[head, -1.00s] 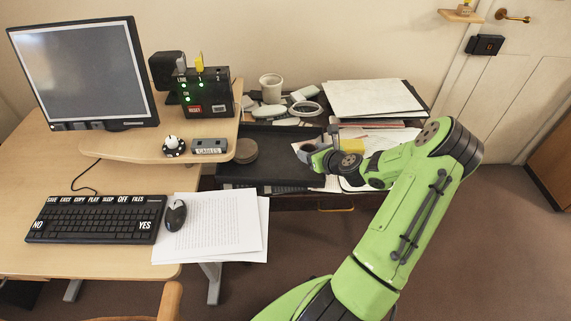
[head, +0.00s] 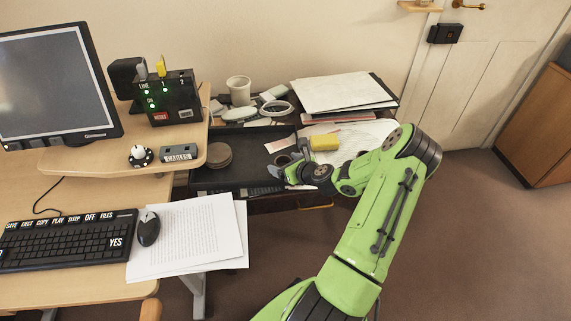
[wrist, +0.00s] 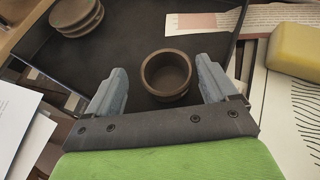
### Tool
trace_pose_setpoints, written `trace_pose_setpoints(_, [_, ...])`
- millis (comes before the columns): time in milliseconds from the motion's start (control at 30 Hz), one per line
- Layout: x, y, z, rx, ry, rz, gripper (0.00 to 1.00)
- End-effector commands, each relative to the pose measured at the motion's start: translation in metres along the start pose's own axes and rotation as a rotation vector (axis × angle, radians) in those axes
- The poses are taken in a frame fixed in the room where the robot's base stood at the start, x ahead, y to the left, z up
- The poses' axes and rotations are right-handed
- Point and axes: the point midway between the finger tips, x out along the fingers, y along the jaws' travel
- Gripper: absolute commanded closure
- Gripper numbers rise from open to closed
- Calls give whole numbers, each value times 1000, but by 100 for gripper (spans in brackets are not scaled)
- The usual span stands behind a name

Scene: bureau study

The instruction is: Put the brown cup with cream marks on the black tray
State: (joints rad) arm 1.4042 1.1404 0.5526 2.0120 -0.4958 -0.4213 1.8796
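The brown cup (wrist: 167,76) stands upright on the black tray (wrist: 117,45), near the tray's right edge. I see into its open top; cream marks cannot be made out. My gripper (wrist: 160,68) is open, with one finger on each side of the cup and visible gaps to it. In the head view the cup (head: 283,160) is small and dark, partly behind my gripper (head: 292,172). The black tray (head: 235,182) lies there on the low surface beside the desk.
A stack of brown discs (wrist: 76,17) sits on the tray's far left. A yellow sponge (wrist: 295,48) and papers (wrist: 225,20) lie right of the tray. The raised desk shelf (head: 190,150) borders it on the left. A white cup (head: 238,91) stands behind.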

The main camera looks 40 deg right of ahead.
Motion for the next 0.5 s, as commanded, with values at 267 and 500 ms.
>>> trace_pose_setpoints(267, [-14, -2, 2, 3, 5, -5, 12])
trace_pose_setpoints(500, [-79, -2, 4, 4, 5, -6, 12])
